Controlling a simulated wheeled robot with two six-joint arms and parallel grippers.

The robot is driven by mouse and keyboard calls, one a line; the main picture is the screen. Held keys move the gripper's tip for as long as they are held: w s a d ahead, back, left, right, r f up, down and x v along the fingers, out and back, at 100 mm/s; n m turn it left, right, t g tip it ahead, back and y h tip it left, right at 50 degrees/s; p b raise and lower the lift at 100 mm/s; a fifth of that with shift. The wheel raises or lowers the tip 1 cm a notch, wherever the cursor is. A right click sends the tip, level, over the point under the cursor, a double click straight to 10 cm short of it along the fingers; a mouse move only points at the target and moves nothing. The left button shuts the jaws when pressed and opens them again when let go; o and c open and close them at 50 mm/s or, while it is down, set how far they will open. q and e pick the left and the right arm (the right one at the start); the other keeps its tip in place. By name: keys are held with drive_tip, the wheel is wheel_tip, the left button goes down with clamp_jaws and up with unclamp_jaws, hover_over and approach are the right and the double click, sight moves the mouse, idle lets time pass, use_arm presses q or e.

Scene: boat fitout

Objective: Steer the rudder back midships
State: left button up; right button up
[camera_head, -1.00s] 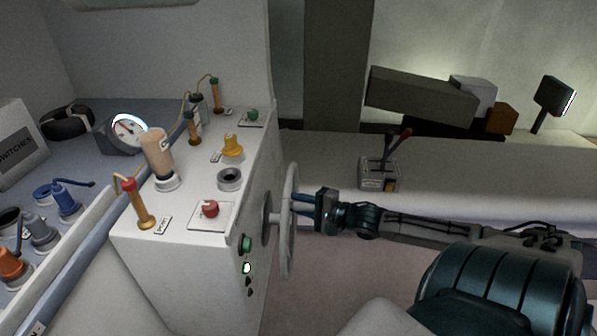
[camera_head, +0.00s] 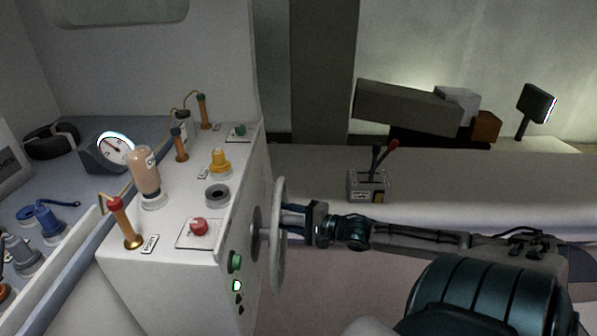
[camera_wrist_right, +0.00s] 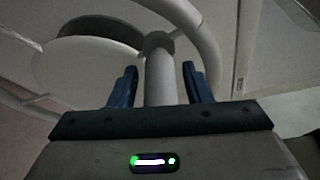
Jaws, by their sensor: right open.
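The pale steering wheel (camera_head: 278,250) stands upright on the right side wall of the white console, seen nearly edge-on. My right gripper (camera_head: 290,208) is at the wheel's right side, with its blue fingers reaching toward the rim. In the right wrist view my right gripper (camera_wrist_right: 159,85) is open, with one finger on each side of a pale bar of the wheel (camera_wrist_right: 160,75). A gap shows on both sides of the bar. A round dial gauge (camera_head: 115,148) with a white face and a dark needle sits left of the console top; its marks are too small to read. My left gripper is out of view.
The console top (camera_head: 185,225) carries a red button (camera_head: 198,227), a yellow knob (camera_head: 220,162), a tan cylinder (camera_head: 145,170) and brass levers. A lever box (camera_head: 368,187) stands on the pale bench behind my right arm.

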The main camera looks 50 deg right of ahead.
sight(299, 218)
drive_tip(key=shift+s+d+r+p, duration=0.1)
drive_tip(key=shift+s+r+p, duration=0.1)
drive_tip(key=shift+s+p, duration=0.15)
drive_tip(key=shift+p+v, duration=1.1)
drive_tip(key=shift+p, duration=0.15)
drive_tip(key=f+p+v, duration=0.1)
drive_tip(key=p+v, duration=0.2)
drive_tip(key=v, duration=0.4)
drive_tip(key=shift+s+d+r, duration=0.15)
drive_tip(key=shift+s+r, duration=0.2)
drive_tip(key=shift+r, duration=0.05)
